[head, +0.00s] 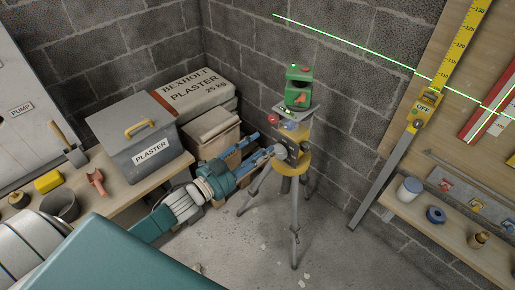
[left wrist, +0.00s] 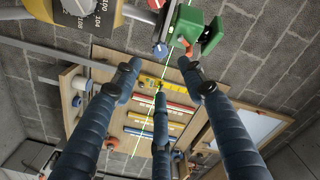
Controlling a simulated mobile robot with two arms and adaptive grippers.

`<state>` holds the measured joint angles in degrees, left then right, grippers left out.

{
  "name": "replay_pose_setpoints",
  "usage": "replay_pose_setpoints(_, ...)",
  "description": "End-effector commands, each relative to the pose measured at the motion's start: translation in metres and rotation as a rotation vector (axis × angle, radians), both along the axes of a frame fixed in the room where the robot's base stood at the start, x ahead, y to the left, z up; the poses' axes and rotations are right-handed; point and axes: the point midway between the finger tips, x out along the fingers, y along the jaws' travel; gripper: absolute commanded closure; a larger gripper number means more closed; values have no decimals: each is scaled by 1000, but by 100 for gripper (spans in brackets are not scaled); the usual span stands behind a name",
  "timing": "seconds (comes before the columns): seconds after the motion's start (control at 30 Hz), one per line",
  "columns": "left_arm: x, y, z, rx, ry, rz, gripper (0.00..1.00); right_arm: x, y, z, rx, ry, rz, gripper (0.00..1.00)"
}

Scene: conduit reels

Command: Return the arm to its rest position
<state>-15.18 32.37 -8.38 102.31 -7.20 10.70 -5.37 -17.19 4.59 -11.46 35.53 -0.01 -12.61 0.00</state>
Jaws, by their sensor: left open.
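My left gripper (head: 262,150) reaches in from the left in the head view, its blue fingers beside the yellow-topped tripod (head: 295,198). In the left wrist view the blue fingers of the left gripper (left wrist: 160,74) are spread apart with nothing between them. A green laser level (head: 298,92) sits on top of the tripod and casts a green line on the walls. The level (left wrist: 208,36) and part of the yellow tripod head (left wrist: 40,12) show at the top of the wrist view. Whether a fingertip touches the tripod I cannot tell. My right gripper is not in view.
A plaster bag (head: 190,92) lies in the corner.

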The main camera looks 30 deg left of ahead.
Motion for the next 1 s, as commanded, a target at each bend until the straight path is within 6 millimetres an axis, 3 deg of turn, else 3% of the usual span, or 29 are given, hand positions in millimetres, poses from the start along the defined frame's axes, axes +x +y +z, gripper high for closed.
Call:
replay_pose_setpoints(0.4, 0, 0, -1, -1, 2, 1, 58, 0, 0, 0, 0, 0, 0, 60)
replay_pose_setpoints(0.47, 0, 3, -8, -4, 16, 10, 58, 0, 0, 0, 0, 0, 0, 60)
replay_pose_setpoints(0.53, 0, 9, -27, -11, 53, 33, 58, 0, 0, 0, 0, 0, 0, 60)
replay_pose_setpoints(0.67, -8, 31, -98, -36, 193, 115, 58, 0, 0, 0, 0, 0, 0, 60)
replay_pose_setpoints(0.77, -27, 48, -170, -60, 338, 195, 58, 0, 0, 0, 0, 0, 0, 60)
replay_pose_setpoints(0.87, -58, 60, -241, -82, 487, 271, 58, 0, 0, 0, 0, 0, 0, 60)
replay_pose_setpoints(1.0, -116, 65, -332, -111, 694, 366, 58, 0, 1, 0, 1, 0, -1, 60)
